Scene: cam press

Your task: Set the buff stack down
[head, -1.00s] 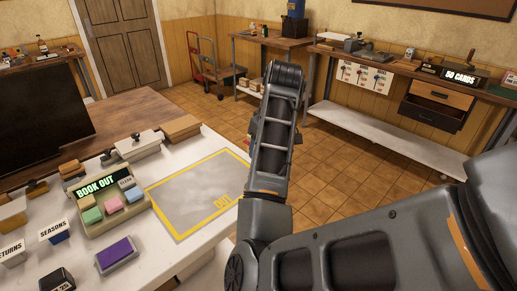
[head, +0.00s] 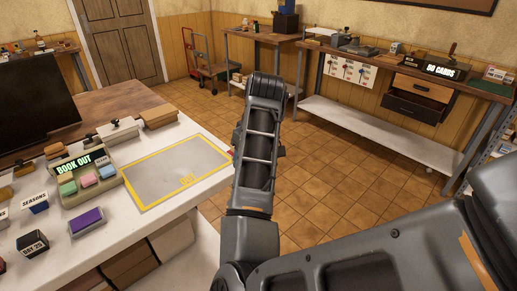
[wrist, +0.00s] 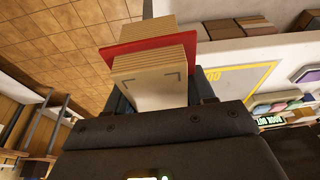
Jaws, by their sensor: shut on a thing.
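My gripper (wrist: 162,92) is shut on the buff stack (wrist: 148,82) in the wrist view. The stack is a block of buff cards with a red sheet or plate (wrist: 150,38) crossing it, and dark corner marks on its near face. In the head view my arm hides the gripper and nearly all of the stack. The grey OUT mat (head: 165,172) with a yellow border lies on the white counter (head: 205,130), left of my arm. In the wrist view the yellow border (wrist: 238,76) shows right of the held stack, apart from it.
A BOOK OUT tray (head: 100,190) with coloured blocks stands left of the mat. A purple-topped block (head: 87,218) and a tan block (head: 158,116) are also on the counter. A long bench (head: 390,72) with a 50 CARDS sign stands at the back right. The tiled floor between is clear.

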